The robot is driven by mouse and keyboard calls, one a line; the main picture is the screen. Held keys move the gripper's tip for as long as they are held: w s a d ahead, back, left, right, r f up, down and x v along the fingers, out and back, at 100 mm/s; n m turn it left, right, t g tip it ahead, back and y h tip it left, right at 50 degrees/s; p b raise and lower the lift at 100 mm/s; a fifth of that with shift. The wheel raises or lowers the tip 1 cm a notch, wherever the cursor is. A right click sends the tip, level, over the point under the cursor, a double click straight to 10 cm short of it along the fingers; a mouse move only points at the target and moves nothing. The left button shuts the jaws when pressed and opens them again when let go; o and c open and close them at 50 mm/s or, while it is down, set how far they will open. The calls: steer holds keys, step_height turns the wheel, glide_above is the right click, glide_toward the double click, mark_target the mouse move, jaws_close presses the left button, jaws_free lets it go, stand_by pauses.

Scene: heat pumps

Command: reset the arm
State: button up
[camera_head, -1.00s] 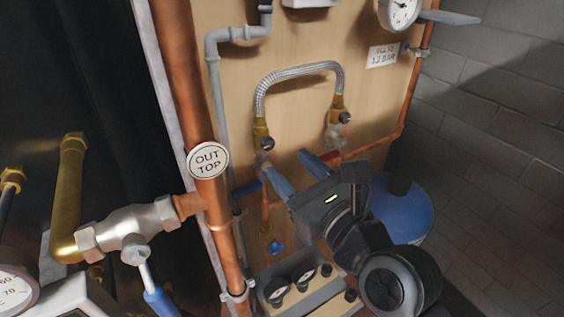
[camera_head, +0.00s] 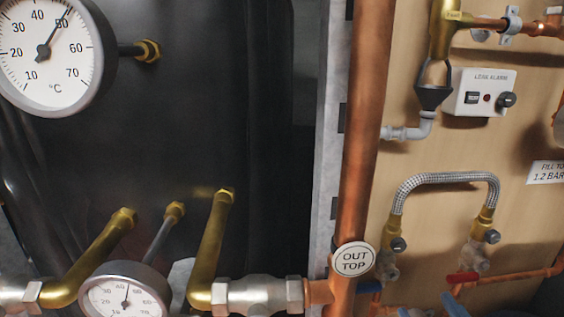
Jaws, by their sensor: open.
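Only the blue fingertips of my gripper (camera_head: 432,309) show, at the bottom edge right of centre. They are apart, with nothing seen between them, just below the braided filling hose. The right fingertip is close to the red valve handle (camera_head: 463,278); I cannot tell whether they touch. The rest of my arm is below the picture.
The braided hose (camera_head: 445,181) arches over the wooden panel at right. A copper pipe (camera_head: 362,130) with an OUT TOP tag (camera_head: 353,259) stands left of it. Brass pipes (camera_head: 210,245) and gauges (camera_head: 50,50) fill the left. A leak alarm box (camera_head: 485,92) is upper right.

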steer(key=s+a+f+n+g+h, duration=0.1)
steer(key=s+f+n, duration=0.3)
steer(key=s+n, duration=0.4)
steer(key=s+a+f+n+g, duration=0.1)
steer(key=s+f+n, duration=0.3)
steer(key=s+n, duration=0.35)
steer(key=s+d+n+y, duration=0.1)
steer(key=s+d+n, duration=0.1)
steer(key=s+n, duration=1)
steer(key=n, duration=0.4)
steer(key=shift+s+d+r+g+y, duration=0.15)
steer(key=shift+s+d+g+y, duration=0.15)
steer(key=shift+s+g, duration=0.1)
steer(key=shift+w+n, duration=0.15)
steer(key=shift+n, duration=0.1)
